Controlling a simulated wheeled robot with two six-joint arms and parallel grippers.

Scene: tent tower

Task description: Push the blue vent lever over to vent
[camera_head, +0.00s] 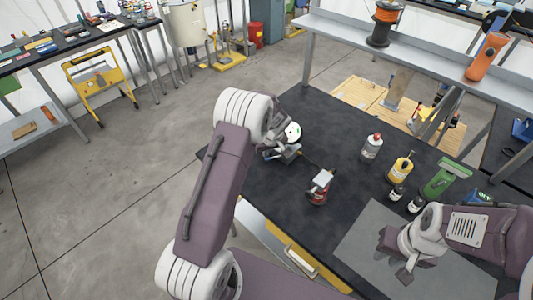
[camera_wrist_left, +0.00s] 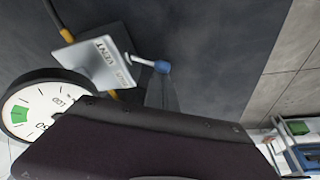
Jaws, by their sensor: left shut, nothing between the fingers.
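The vent lever shows in the left wrist view as a short metal arm with a blue knob (camera_wrist_left: 162,67). It sticks out to the right from beside a pale label plate (camera_wrist_left: 92,55) marked VENT; a second word on the plate is too faint to read. My left gripper (camera_wrist_left: 162,94) is shut and empty, its grey fingers just below the blue knob in that view; I cannot tell whether they touch. In the head view my left gripper (camera_head: 284,156) is beside the white gauge, and the lever cannot be made out. My right gripper (camera_head: 398,262) hangs over the grey mat.
A round gauge (camera_wrist_left: 33,108) stands close by the plate. A shelf (camera_head: 420,55) runs behind.

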